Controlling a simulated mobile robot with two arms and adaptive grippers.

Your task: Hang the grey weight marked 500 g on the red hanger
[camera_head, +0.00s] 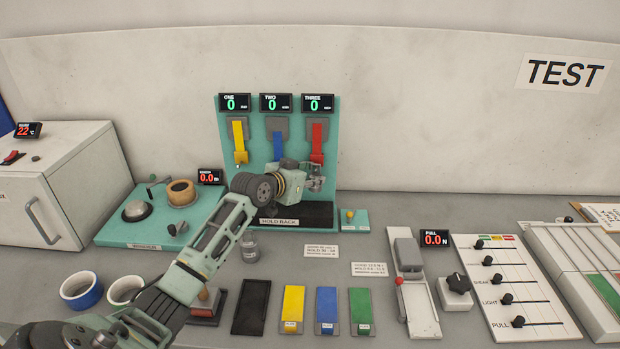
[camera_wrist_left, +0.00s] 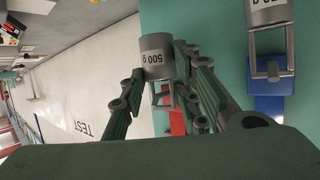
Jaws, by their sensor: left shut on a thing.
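The grey weight marked 500 g (camera_wrist_left: 157,60) is between the fingers of my left gripper (camera_wrist_left: 160,80), which is shut on it. The weight's wire loop (camera_wrist_left: 163,98) is close to the red hanger (camera_wrist_left: 178,122); I cannot tell whether they touch. In the head view the left gripper (camera_head: 316,178) is just below the red hanger (camera_head: 317,140), at the right of the teal board, and the held weight is hard to make out there. My right gripper is out of view.
A black pad (camera_head: 304,212) lies below. A small grey weight (camera_head: 249,248) stands on the table.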

